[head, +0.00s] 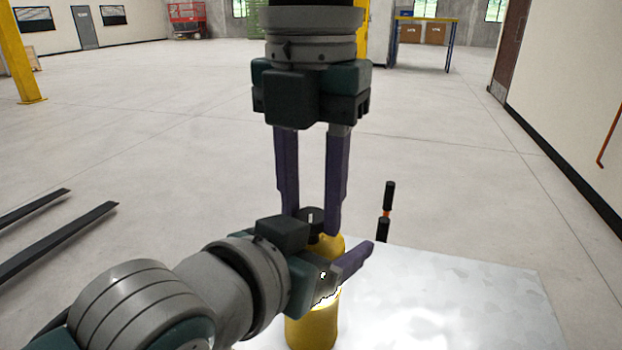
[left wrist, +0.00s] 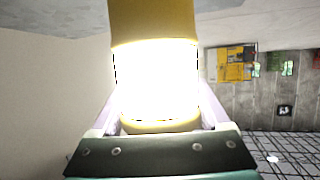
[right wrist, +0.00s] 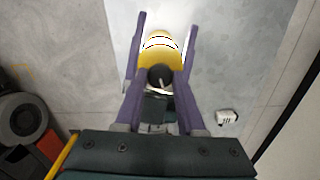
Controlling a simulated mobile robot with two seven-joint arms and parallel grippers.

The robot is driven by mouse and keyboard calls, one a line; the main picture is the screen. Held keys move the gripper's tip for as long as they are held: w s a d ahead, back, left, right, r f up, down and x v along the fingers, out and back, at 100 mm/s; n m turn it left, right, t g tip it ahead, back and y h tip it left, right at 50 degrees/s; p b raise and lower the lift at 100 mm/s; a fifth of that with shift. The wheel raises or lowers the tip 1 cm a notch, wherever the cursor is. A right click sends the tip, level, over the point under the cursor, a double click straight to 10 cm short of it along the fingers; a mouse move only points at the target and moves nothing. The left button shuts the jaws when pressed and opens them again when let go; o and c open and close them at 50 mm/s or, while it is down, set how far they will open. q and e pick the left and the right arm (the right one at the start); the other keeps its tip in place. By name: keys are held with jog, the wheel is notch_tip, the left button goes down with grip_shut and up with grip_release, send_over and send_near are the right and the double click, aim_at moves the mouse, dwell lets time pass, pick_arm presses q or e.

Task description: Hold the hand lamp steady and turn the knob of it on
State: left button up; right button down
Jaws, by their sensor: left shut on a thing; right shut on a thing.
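The yellow hand lamp (head: 312,330) stands upright at the near edge of the table, partly hidden by my left gripper. Its black knob (head: 311,222) is on top and bears a white mark. My left gripper (head: 343,255) is shut around the lamp's body from the side. In the left wrist view the lamp's clear band (left wrist: 157,75) glows bright white between the fingers. My right gripper (head: 313,222) reaches down from above, its purple fingers shut on the knob. The knob also shows between the fingers in the right wrist view (right wrist: 160,77).
The metal table top (head: 450,300) is mostly clear to the right. A black tool with an orange part (head: 386,212) stands behind the lamp. A small white object (right wrist: 227,117) shows in the right wrist view. Two dark bars (head: 60,240) lie at the left; open floor lies beyond.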

aim_at(311, 214)
jog(key=m, duration=0.3)
jog(key=c, duration=0.5)
grip_release()
notch_tip(311, 214, up, 12)
dwell(0.4)
pick_arm(q)
jog(key=o, duration=1.6)
